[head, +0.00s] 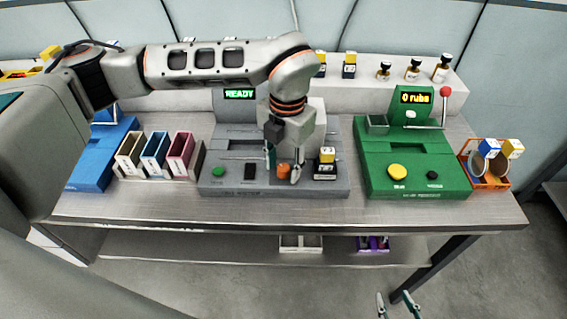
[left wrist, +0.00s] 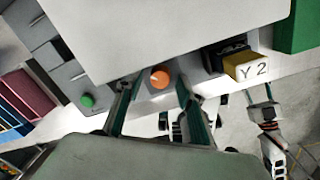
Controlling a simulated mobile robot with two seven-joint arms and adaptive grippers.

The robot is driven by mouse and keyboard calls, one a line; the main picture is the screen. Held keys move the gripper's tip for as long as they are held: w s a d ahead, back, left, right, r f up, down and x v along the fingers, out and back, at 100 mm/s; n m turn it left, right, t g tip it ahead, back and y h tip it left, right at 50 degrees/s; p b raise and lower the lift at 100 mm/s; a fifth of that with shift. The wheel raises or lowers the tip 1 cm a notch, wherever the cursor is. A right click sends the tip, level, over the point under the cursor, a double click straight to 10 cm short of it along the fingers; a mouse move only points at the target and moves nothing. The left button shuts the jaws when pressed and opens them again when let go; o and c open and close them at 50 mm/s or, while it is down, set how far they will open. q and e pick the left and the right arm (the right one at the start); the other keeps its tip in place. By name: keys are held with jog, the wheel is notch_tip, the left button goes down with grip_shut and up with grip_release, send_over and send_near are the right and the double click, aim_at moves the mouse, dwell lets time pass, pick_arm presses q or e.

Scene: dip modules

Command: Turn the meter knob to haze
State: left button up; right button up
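The grey meter (head: 225,185) stands mid-table with a lit display (head: 240,94) reading "READY". Its orange knob (head: 284,172) is on the front right, beside a black slot piece and a green button (head: 218,171). My left gripper (head: 283,165) points down over the knob. In the left wrist view the orange knob (left wrist: 160,78) shows between two spread fingers (left wrist: 157,92), with gaps on both sides. The knob's pointer direction and any labels are too small to read. My right gripper (head: 396,303) is at the bottom edge, fingers apart and empty, away from the table.
A yellow-topped module (head: 327,155), marked "Y 2" in the wrist view (left wrist: 248,68), sits close right of the knob. A green machine (head: 415,160) stands to the right, with an orange bin (head: 488,178) beyond it. Coloured holders (head: 155,155) and a blue device (head: 105,155) are left.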

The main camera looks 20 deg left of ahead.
pick_arm(q)
jog(key=shift+f, duration=0.1)
grip_shut()
jog(key=shift+m, duration=0.4)
jog(key=m+b, duration=0.1)
jog(key=m, duration=0.5)
jog(key=shift+a+m+b, duration=0.1)
jog(key=shift+m+b, duration=0.2)
jog(key=m, duration=0.5)
jog(key=shift+w+h, duration=0.1)
jog(key=shift+h, duration=0.2)
jog(key=m, duration=0.5)
jog(key=shift+w, duration=0.1)
jog(key=shift+m, duration=0.4)
